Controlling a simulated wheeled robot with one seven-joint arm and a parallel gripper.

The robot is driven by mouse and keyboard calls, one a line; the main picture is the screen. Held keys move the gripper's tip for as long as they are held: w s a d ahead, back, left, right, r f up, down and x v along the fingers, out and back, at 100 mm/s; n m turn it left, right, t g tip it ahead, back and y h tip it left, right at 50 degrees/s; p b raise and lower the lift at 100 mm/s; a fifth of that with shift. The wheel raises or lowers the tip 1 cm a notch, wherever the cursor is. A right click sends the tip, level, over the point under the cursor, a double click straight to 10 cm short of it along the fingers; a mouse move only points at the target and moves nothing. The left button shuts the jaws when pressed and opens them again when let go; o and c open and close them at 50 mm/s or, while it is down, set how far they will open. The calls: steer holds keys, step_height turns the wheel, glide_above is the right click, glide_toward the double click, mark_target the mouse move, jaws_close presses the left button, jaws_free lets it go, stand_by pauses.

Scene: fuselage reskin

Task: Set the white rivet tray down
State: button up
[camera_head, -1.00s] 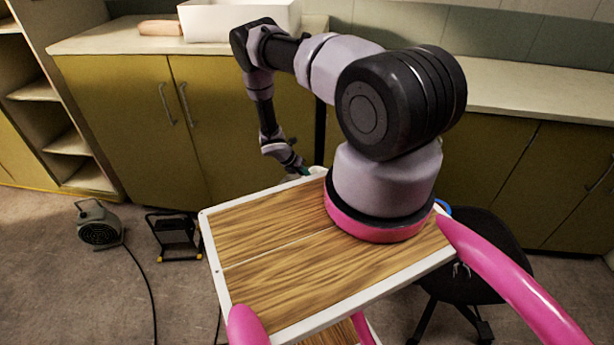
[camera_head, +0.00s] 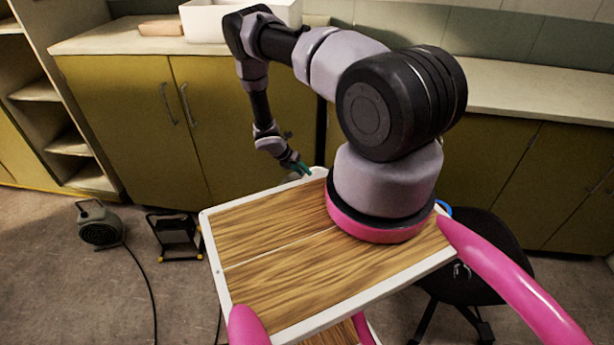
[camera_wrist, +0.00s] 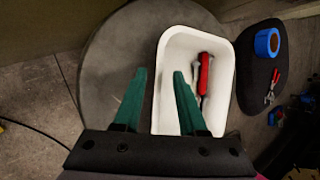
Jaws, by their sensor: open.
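The white tray (camera_wrist: 222,110) rests on a round dark grey top (camera_wrist: 105,60) in the wrist view. A red-handled tool (camera_wrist: 204,74) lies inside it. My gripper (camera_wrist: 160,74) has two green fingers, spread apart with nothing gripped between them. In the picture, the left finger is outside the tray's left wall and the right finger overlaps the tray's interior. I cannot tell the height gap. In the head view my gripper (camera_head: 303,168) is beyond the far edge of my wood-topped base, which hides most of the tray area.
A black chair seat (camera_wrist: 262,75) right of the tray holds a blue tape roll (camera_wrist: 267,42) and red-handled pliers (camera_wrist: 272,86). Yellow cabinets (camera_head: 140,130) stand behind, with a white bin (camera_head: 205,22) on the counter. A grey fan heater (camera_head: 98,226) and a work lamp (camera_head: 175,235) are on the floor.

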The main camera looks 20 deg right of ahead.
steer(key=v, duration=0.8)
steer(key=w+a+r+m+y, duration=0.15)
steer(key=r+m, duration=0.25)
steer(key=r, duration=0.7)
steer(key=w+r+m, duration=0.2)
steer(key=r+m, duration=0.2)
steer(key=r, duration=0.6)
steer(key=s+a+r+m+t+y, duration=0.15)
steer(key=r+m, duration=0.25)
steer(key=r, duration=0.6)
steer(key=s+r+m+t+y, duration=0.1)
steer(key=s+r+m, duration=0.15)
steer(key=r, duration=0.75)
steer(key=s+a+r+m+t+y, duration=0.2)
steer(key=s+r+m, duration=0.85)
steer(key=r, duration=0.55)
steer(key=s+a+r+m+t+y, duration=0.1)
steer(key=s+a+r+m, duration=0.1)
steer(key=s, duration=0.6)
steer(key=s+a+r+m+t+y, duration=0.1)
steer(key=s+a+r+m+t, duration=0.1)
steer(key=s+r, duration=0.3)
steer(key=s+m, duration=0.1)
steer(key=s, duration=0.2)
steer(key=shift+s+y, duration=0.35)
steer(key=shift+y, duration=0.05)
